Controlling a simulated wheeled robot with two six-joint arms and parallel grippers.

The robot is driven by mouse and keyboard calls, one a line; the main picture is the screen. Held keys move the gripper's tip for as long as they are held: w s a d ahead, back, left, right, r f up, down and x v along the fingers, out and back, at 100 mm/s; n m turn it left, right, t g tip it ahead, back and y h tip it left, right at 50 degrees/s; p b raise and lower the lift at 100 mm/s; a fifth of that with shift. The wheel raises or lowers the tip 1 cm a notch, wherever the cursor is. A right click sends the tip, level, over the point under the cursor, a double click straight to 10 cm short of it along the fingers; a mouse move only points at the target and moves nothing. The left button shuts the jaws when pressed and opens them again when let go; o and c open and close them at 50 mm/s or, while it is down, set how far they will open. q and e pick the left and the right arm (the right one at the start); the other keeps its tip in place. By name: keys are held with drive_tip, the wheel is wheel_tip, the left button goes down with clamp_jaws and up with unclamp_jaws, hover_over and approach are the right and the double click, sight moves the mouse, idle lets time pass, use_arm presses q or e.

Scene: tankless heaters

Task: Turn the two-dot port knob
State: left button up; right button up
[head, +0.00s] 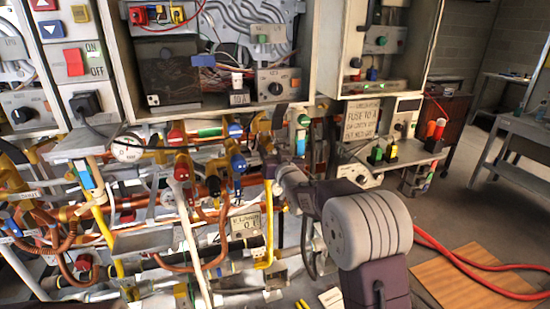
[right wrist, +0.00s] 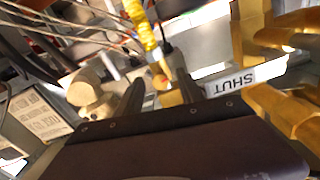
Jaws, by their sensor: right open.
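I cannot make out with certainty which knob is the two-dot port knob. A small white plate with dark dots (head: 153,100) sits at the lower left of the dark box in the upper middle of the head view. My right gripper (head: 266,150) reaches into the crowded pipes and valves; its fingertips are hard to make out there. In the right wrist view my right gripper (right wrist: 160,88) is open, its two dark fingers apart. A yellow piece (right wrist: 170,97) shows between the fingers, and a tan rounded knob (right wrist: 86,88) is left of them. My left gripper is not in view.
A white SHUT label (right wrist: 237,80) and brass-coloured parts (right wrist: 284,108) lie right of the fingers. Pipes and coloured valve handles crowd the panel. A black dial (head: 275,88) is on a grey box above. A wooden board (head: 470,280) and red hose (head: 440,243) lie on the floor.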

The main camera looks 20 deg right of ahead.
drive_tip(key=s, duration=0.6)
drive_tip(key=shift+s, duration=0.25)
drive_tip(key=shift+d, duration=0.1)
drive_tip(key=s+a+f+g, duration=0.2)
drive_tip(key=s+f+g, duration=1)
drive_tip(key=s+f, duration=1.05)
drive_tip(key=s+f+n+g, duration=0.1)
drive_tip(key=s+f+g, duration=0.4)
drive_tip(key=s, duration=0.6)
wheel_tip(320, 180, up, 13)
drive_tip(key=w+p, duration=0.1)
drive_tip(key=p, duration=1.2)
drive_tip(key=shift+a, duration=0.15)
